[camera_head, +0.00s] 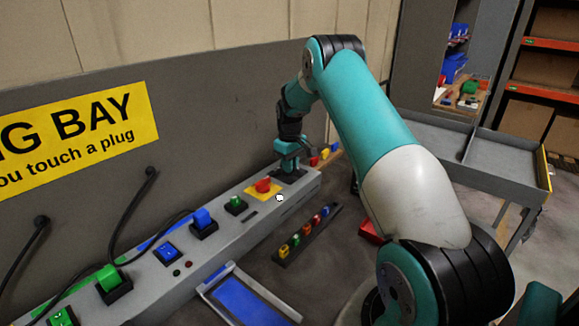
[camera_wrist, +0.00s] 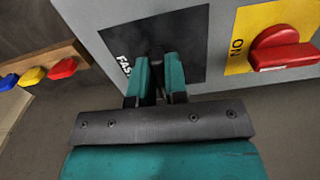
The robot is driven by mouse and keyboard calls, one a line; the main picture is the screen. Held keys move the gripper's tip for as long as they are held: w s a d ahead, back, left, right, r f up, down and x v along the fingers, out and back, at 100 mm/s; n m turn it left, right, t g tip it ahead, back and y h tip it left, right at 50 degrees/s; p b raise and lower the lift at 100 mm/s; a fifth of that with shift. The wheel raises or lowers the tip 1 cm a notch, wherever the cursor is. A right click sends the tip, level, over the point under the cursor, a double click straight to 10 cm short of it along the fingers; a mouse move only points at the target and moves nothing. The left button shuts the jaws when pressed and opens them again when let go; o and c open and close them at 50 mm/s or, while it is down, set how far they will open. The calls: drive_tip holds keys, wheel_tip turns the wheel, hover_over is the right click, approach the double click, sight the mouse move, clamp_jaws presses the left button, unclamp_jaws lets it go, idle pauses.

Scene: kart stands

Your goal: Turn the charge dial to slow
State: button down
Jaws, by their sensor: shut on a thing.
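The charge dial is a small dark knob (camera_wrist: 156,54) on a black panel (camera_wrist: 188,32) with the white word FAST, partly hidden, at its left in the wrist view. My gripper (camera_wrist: 158,80) is shut on the dial, with one teal finger on each side of it. In the head view my gripper (camera_head: 288,163) reaches down to the far end of the grey bench unit (camera_head: 318,179). The dial is hidden there behind the fingers. Any slow mark and the exact pointing of the dial cannot be made out.
A red switch (camera_wrist: 280,45) on a yellow plate sits right of the panel in the wrist view. Red, blue and yellow pieces (camera_wrist: 33,76) lie on a wooden strip at left. Green and blue plugs (camera_head: 202,219) line the unit. A grey cart (camera_head: 470,160) stands at right.

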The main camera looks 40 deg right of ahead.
drive_tip(key=shift+d+r+n, duration=0.1)
drive_tip(key=shift+n, duration=0.3)
drive_tip(key=c, duration=1.1)
unclamp_jaws()
drive_tip(key=shift+c, duration=0.2)
wheel_tip(320, 180, up, 17)
drive_tip(key=b, duration=0.2)
drive_tip(key=shift+r+b, duration=0.2)
drive_tip(key=shift+b, duration=0.15)
